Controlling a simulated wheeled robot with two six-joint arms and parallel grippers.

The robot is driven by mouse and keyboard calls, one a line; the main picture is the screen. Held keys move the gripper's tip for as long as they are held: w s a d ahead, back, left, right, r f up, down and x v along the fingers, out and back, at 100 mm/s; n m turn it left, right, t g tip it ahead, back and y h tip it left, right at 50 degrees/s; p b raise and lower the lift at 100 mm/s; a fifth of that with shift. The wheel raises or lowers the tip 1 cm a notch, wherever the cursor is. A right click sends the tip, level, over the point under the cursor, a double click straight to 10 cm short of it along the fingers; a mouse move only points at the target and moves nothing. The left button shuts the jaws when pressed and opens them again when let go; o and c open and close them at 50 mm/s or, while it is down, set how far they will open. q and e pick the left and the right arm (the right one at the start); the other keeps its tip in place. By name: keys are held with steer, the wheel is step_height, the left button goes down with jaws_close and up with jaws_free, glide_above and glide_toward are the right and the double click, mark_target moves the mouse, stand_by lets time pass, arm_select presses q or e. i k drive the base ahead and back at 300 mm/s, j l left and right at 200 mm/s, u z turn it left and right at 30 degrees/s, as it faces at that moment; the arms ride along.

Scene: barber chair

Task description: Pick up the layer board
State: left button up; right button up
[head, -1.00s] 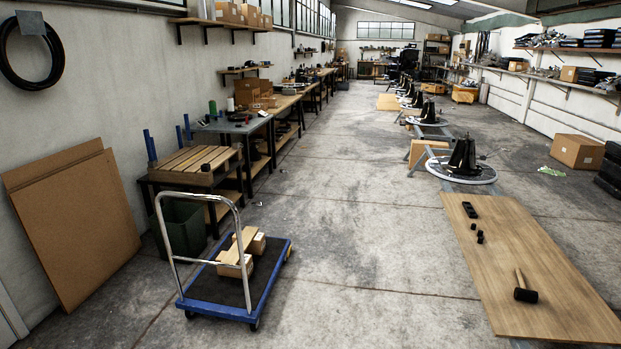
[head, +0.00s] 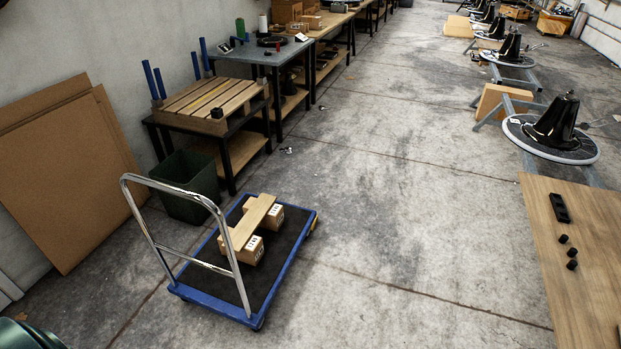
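Two large flat brown boards (head: 62,185) lean against the left wall, one overlapping the other, with their lower edges on the floor. A short light wooden plank (head: 253,219) lies across two small cardboard boxes (head: 243,250) on the cart. I cannot tell from the picture which of these is the layer board. Neither of my grippers is in view, and nothing is seen touching the boards or the plank.
A blue platform cart (head: 212,304) with a chrome handle stands in front. Behind it are a green bin (head: 187,187) and a slatted wooden pallet (head: 207,103) on a black table. A wooden panel (head: 580,262) is at right. The middle floor is clear.

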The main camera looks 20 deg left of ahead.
mark_target(241, 235)
steer(key=i+l, duration=0.1)
steer(key=i, duration=0.9)
steer(key=i+l, duration=0.15)
steer(key=i, duration=0.8)
